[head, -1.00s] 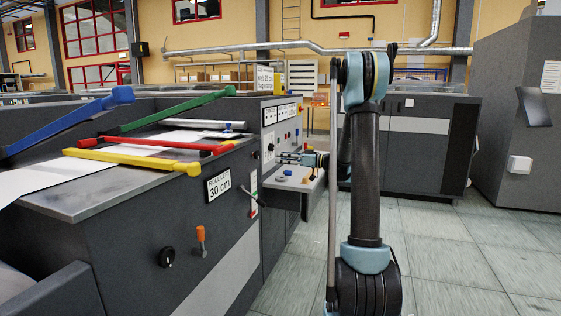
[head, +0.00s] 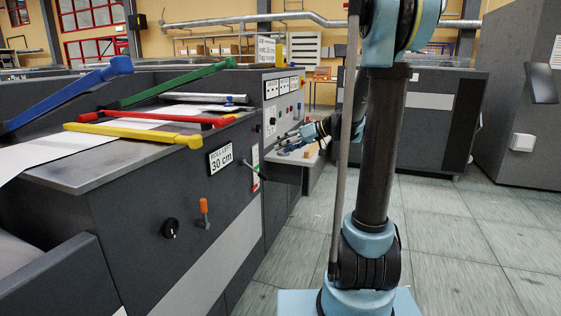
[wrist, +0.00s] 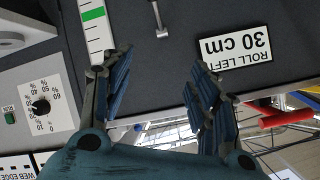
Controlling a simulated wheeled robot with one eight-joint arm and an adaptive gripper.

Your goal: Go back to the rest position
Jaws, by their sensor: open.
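My gripper (head: 287,144) is at the end of my arm, in front of the machine's side panel in the head view. In the wrist view my gripper (wrist: 160,88) has its two blue-grey fingers spread wide apart with nothing between them. Beyond the fingers, the wrist view shows the dark machine panel (wrist: 150,60) with a small metal lever (wrist: 160,20) and a "ROLL LEFT 30 cm" label (wrist: 235,47). The fingers appear apart from the lever.
The grey printing machine (head: 130,215) fills the left, with blue (head: 70,92), green (head: 180,82), red (head: 165,116) and yellow (head: 130,132) bars on top. An orange-topped lever (head: 204,208) and a black knob (head: 170,229) are on its side. Tiled floor (head: 460,250) is open at right.

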